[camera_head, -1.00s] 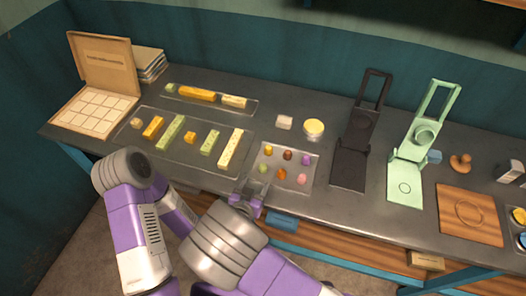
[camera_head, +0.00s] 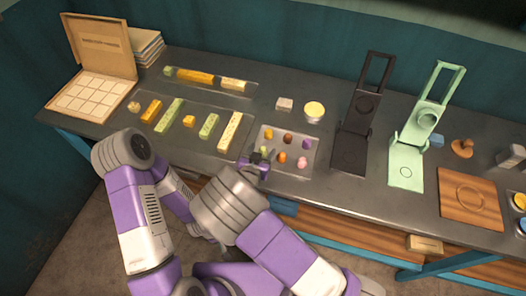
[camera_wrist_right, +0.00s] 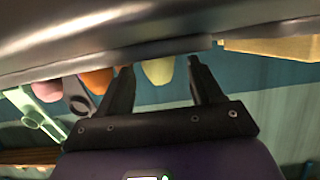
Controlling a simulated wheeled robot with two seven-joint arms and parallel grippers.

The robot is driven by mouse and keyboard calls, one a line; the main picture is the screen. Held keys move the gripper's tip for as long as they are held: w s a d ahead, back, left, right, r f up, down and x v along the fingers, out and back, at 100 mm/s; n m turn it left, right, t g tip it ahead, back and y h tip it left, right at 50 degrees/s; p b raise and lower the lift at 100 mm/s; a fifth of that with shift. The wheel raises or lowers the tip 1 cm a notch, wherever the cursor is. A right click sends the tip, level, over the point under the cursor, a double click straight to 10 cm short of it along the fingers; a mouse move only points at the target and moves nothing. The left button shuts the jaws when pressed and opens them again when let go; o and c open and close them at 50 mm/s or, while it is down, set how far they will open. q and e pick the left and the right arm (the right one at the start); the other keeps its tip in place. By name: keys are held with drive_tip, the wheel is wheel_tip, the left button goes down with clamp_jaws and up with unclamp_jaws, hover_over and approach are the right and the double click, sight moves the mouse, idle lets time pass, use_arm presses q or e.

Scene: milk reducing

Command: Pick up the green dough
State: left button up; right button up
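The green dough (camera_head: 264,150) is a small pale yellow-green lump at the near left of a shallow tray (camera_head: 313,171) of coloured lumps. My right gripper (camera_head: 257,158) is at the near left edge of this tray, right by the green dough and partly covering it. In the right wrist view, my right gripper (camera_wrist_right: 160,68) has its two dark fingers apart with nothing held. The green dough (camera_wrist_right: 158,70) shows between and beyond the fingertips, partly cut off by a grey metal edge. My left gripper does not show; only the left arm is visible.
An orange lump (camera_head: 281,158) and a pink lump (camera_head: 302,162) sit right of the green one. Yellow, brown and purple lumps lie behind. A tray of bars (camera_head: 205,146) is close on the left. A black press (camera_head: 350,150) stands to the right.

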drive_tip(key=c, duration=1)
drive_tip(key=shift+c, duration=0.2)
drive_tip(key=shift+r, duration=0.1)
